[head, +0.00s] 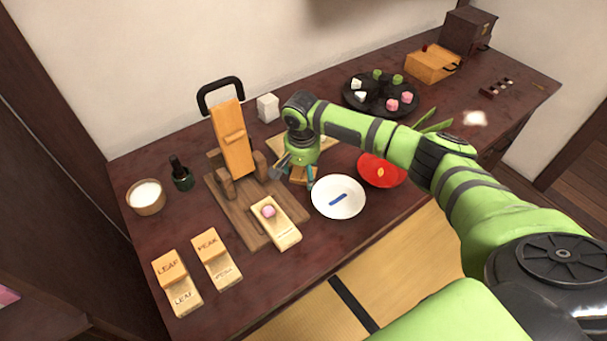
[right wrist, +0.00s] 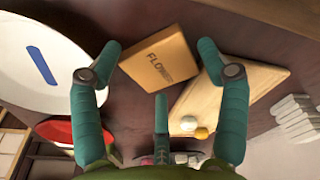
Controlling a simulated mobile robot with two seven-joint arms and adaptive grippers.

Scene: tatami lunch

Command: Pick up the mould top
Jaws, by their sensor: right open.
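The orange wooden mould top marked FLOWER (right wrist: 160,65) lies on the dark table in the right wrist view. In the head view it shows only in part, below my right gripper (head: 297,173). In the right wrist view my right gripper (right wrist: 159,52) is open, with its fingers spread on either side of the block and nothing held. I cannot tell whether any finger touches it. My left gripper is not in view.
A white plate with a blue strip (head: 338,205) and a red bowl (head: 372,178) stand close right of the gripper. A wooden press (head: 236,150) stands left, before it a pale mould (head: 287,237) with a pink ball. A cream board (right wrist: 205,88) lies beside the FLOWER block.

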